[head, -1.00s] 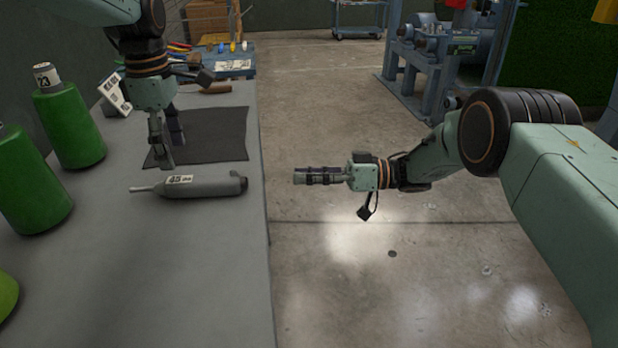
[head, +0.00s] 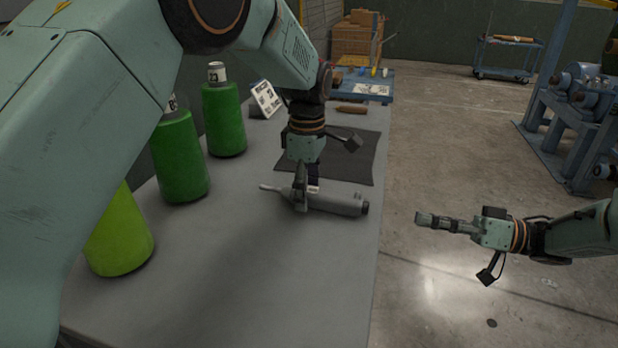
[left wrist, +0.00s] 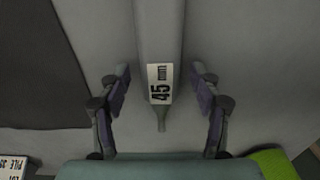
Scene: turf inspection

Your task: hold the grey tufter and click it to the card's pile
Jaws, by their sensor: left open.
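The grey tufter (head: 340,204) lies on the grey table, its thin nozzle pointing left. In the left wrist view, the tufter (left wrist: 160,35) carries a white label reading "45 mm". My left gripper (head: 305,205) points down over it, open, with one finger on each side of the body and visible gaps in the left wrist view (left wrist: 160,90). The white printed card (head: 264,99) stands tilted behind, near the green cones; its corner (left wrist: 15,166) reads "PILE" with a number partly cut off. My right gripper (head: 420,219) is out over the floor, holding nothing visible; its opening is unclear.
Green yarn cones (head: 223,125) stand along the table's left side. A dark mat (head: 355,150) lies behind the tufter. A blue tray (head: 355,86) with small items is at the far end. The table's front is clear.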

